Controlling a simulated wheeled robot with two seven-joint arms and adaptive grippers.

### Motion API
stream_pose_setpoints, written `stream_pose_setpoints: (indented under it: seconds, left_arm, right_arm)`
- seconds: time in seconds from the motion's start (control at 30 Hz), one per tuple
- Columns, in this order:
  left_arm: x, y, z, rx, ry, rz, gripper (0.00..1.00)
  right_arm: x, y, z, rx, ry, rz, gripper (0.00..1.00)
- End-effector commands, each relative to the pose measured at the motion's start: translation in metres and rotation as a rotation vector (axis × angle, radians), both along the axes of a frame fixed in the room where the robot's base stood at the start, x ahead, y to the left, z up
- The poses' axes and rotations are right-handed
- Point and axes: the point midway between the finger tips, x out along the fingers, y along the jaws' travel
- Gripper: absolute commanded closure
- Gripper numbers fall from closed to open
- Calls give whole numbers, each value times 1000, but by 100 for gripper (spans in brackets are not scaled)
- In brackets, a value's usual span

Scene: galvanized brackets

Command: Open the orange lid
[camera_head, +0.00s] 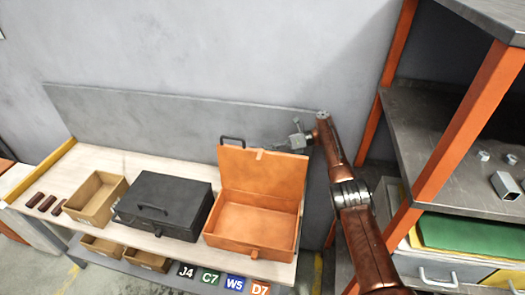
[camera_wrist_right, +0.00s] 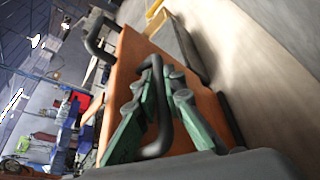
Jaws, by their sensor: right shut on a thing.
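The orange box (camera_head: 250,225) stands at the right end of the workbench, its inside showing and looking empty. Its orange lid (camera_head: 262,172) is raised, roughly upright at the back edge, and shows as an orange panel in the wrist view (camera_wrist_right: 132,62). A black handle (camera_head: 232,139) sits at the lid's upper left. My right gripper (camera_head: 293,143) is at the lid's upper right corner. In the wrist view its green fingers (camera_wrist_right: 167,78) are shut on a second black handle (camera_wrist_right: 161,130) of the lid. My left gripper is not in view.
A closed black case (camera_head: 165,205) stands left of the orange box, beside an open tan bin (camera_head: 95,197) and dark red pieces (camera_head: 42,202). Orange-framed shelving (camera_head: 455,125) with metal parts stands close on the right. A grey wall rises behind the bench.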

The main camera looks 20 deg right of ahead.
Motion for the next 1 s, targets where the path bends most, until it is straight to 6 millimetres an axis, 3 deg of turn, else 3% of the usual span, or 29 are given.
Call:
stream_pose_setpoints:
  seconds: [0.03, 0.07, 0.13, 0.33, 0.57, 0.83, 1.0]
  left_arm:
    - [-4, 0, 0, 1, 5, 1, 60]
    - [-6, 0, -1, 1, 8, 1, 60]
    - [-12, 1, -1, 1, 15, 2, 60]
    - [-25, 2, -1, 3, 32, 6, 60]
    - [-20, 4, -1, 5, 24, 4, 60]
    - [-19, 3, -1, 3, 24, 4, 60]
    - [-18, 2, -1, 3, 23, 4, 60]
  right_arm:
    - [0, 2, 0, 2, 1, 1, 100]
    - [0, 2, 0, 2, 1, 1, 88]
    - [0, 2, -1, 2, 1, 1, 84]
    - [0, 1, 0, 3, 1, 0, 83]
    - [1, 0, 4, 3, 0, -1, 83]
    - [0, 2, 30, 5, 0, 0, 83]
    - [1, 2, 72, 5, -4, 1, 83]
